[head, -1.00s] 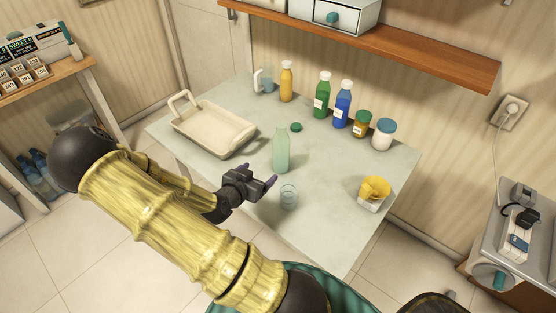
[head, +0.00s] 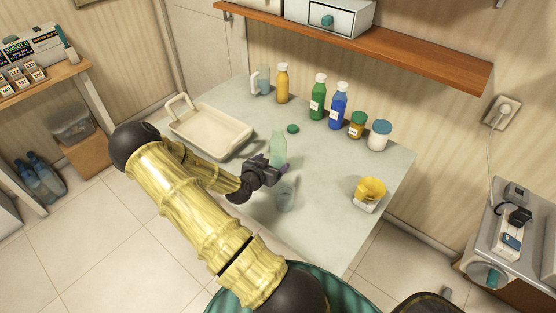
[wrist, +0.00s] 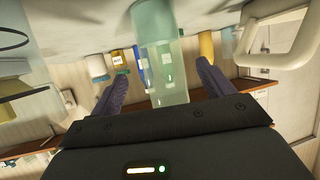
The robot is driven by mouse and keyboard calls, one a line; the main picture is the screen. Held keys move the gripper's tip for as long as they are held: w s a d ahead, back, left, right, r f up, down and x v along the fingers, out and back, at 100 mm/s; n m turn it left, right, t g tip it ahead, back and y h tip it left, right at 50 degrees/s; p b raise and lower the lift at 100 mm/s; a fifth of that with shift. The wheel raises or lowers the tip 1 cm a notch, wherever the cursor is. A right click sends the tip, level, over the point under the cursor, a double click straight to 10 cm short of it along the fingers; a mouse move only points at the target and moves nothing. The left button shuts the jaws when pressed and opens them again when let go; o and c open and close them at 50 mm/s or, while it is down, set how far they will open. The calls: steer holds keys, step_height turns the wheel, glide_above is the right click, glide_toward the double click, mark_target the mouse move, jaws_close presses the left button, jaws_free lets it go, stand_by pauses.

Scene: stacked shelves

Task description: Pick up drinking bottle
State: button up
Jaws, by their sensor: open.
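The drinking bottle (head: 278,146) is pale green, see-through and uncapped, and stands upright on the table. My gripper (head: 279,169) is low over the table at the bottle's near side and hides its lower part in the head view. In the wrist view, which is upside down, the bottle (wrist: 160,50) shows between the two spread purple fingers of my gripper (wrist: 156,82). Gaps show on both sides of the bottle, so the fingers do not clasp it. A green cap (head: 292,128) lies on the table behind the bottle.
Several bottles and jars line the back, below a wooden shelf (head: 410,52).

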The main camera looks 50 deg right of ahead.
mark_target(276, 136)
steer(key=shift+w+d+f, duration=0.15)
steer(key=shift+d+f, duration=0.05)
steer(key=shift+d, duration=0.2)
steer(key=shift+r+p+x, duration=0.2)
steer(key=shift+p+x, duration=0.7)
steer(key=shift+x, duration=1.65)
steer(key=shift+w, duration=0.15)
steer(key=c, duration=1.2)
steer(key=shift+o, duration=0.2)
steer(key=shift+r, duration=0.15)
step_height(276, 136, up, 10)
steer(key=shift+f+b, duration=0.1)
steer(key=shift+b, duration=0.65)
